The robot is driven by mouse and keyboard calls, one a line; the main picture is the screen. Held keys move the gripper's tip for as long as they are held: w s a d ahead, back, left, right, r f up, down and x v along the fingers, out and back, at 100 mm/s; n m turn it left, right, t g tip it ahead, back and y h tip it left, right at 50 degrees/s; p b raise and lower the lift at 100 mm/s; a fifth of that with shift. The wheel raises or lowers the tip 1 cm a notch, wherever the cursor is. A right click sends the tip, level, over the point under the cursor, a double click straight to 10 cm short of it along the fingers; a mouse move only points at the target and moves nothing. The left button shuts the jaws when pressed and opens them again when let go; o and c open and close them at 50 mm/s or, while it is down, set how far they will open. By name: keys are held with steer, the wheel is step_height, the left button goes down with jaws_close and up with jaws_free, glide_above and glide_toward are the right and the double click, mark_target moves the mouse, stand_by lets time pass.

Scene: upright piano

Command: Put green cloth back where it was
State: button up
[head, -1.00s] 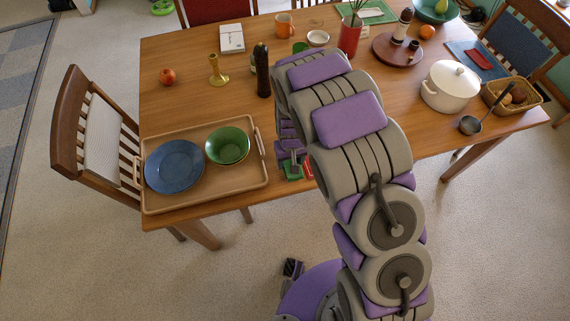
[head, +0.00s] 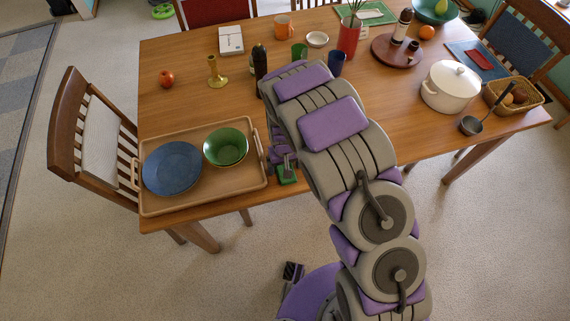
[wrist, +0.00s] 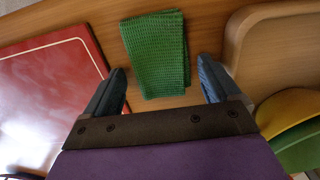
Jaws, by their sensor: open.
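The green cloth (wrist: 157,45) is folded into a small textured rectangle and lies on the wooden table, near the table's front edge. In the wrist view my gripper (wrist: 162,70) is open and empty, with one finger on each side of the cloth's near part. I cannot tell how high the fingers are above the table. In the head view my gripper (head: 283,160) is over the front edge area, just right of the wooden tray. Only a small part of the cloth (head: 287,175) shows there below it.
The wooden tray (head: 147,206) holds a blue plate (head: 172,168) and a green bowl (head: 226,147). A flat red item (wrist: 45,95) with a pale line lies left of the cloth in the wrist view. A dark bottle (head: 259,60) and brass candlestick (head: 214,72) stand farther back.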

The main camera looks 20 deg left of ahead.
steer(key=shift+a, duration=0.7)
steer(key=r+p, duration=0.1)
steer(key=r, duration=0.2)
steer(key=d+r, duration=0.1)
steer(key=r, duration=0.2)
steer(key=shift+d+r+p, duration=0.1)
steer(key=shift+d+p, duration=0.1)
steer(key=shift+p, duration=0.15)
step_height(320, 180, up, 6)
steer(key=a+p, duration=0.1)
steer(key=s+d+r+m, duration=0.2)
steer(key=s+d+r, duration=0.1)
steer(key=d+r, duration=0.5)
steer(key=s+d+r+m, duration=0.1)
steer(key=s+d+r, duration=0.3)
steer(key=d+r, duration=0.45)
steer(key=s+d+r+m, duration=0.1)
steer(key=s+d+r, duration=0.1)
steer(key=s, duration=0.5)
steer(key=s+d+r+m+g, duration=0.1)
steer(key=s+d+r, duration=0.2)
steer(key=s+d, duration=0.2)
steer(key=s+d+r+m+g, duration=0.1)
steer(key=s+d, duration=0.3)
steer(key=s, duration=0.5)
steer(key=shift+d+r, duration=0.15)
steer(key=shift+r, duration=0.6)
steer(key=shift+w, duration=0.1)
